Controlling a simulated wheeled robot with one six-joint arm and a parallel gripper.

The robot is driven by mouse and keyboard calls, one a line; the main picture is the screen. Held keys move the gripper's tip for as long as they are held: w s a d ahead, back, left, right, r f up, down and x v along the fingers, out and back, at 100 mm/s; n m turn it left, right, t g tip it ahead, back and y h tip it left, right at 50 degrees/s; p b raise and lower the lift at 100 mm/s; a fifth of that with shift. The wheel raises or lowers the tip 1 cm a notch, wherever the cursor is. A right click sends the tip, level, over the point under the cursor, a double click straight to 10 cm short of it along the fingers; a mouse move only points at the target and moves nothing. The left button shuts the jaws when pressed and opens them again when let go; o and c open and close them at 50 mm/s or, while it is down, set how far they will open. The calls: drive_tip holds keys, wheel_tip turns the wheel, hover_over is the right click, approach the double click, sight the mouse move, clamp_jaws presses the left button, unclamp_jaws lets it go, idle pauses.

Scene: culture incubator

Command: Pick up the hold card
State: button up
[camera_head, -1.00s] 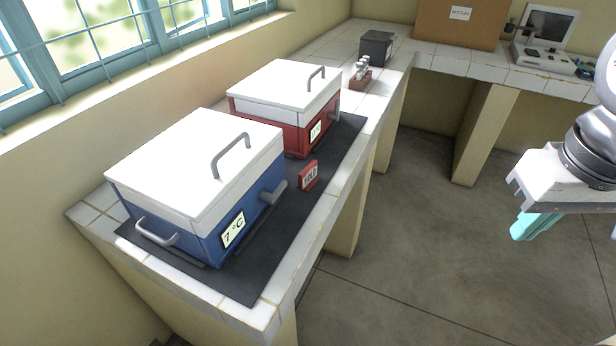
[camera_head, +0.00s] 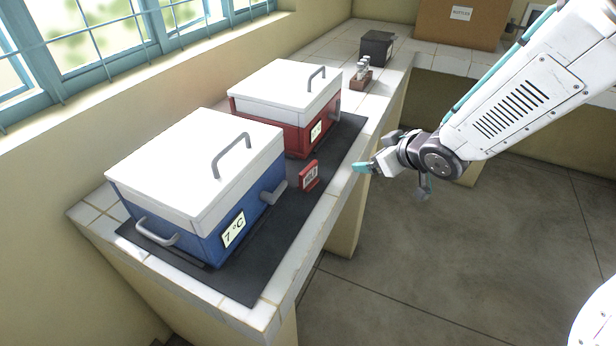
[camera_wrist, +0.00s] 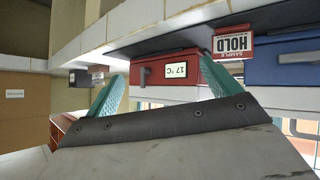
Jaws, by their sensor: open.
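The red hold card (camera_head: 309,175) stands upright on the black mat, in front of the gap between the two cooler boxes. My gripper (camera_head: 362,168) is to the right of the card in the head view, near the counter's front edge, apart from the card. In the wrist view the two teal fingers of my gripper (camera_wrist: 165,85) are spread wide with nothing between them.
A blue box with a white lid (camera_head: 195,170) and a red box with a white lid (camera_head: 285,100) stand on the black mat (camera_head: 250,285). A rack of vials (camera_head: 361,78) and a dark box (camera_head: 376,47) are farther back. The tiled counter edge (camera_head: 330,205) is narrow.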

sight(311, 177)
drive_tip(key=s+a+f+n+y, duration=0.1)
drive_tip(key=a+f+y, duration=0.1)
drive_tip(key=a, duration=0.1)
drive_tip(key=a+f+n+g+y, duration=0.1)
drive_tip(key=a+y, duration=0.1)
drive_tip(key=a, duration=0.1)
drive_tip(key=s+a+f+g+y, duration=0.1)
drive_tip(key=a+f+y, duration=0.1)
drive_tip(key=a, duration=0.2)
drive_tip(key=shift+s+a+f+n, duration=0.1)
drive_tip(key=shift+s+f+n, duration=0.2)
drive_tip(key=shift+s+n, duration=0.1)
drive_tip(key=shift+w+a+f+y, duration=0.15)
drive_tip(key=shift+a+y, duration=0.2)
drive_tip(key=shift+y, duration=0.05)
drive_tip(key=x, duration=0.7)
drive_tip(key=shift+w+d, duration=0.15)
drive_tip(key=shift+w, duration=0.1)
drive_tip(key=c, duration=1.1)
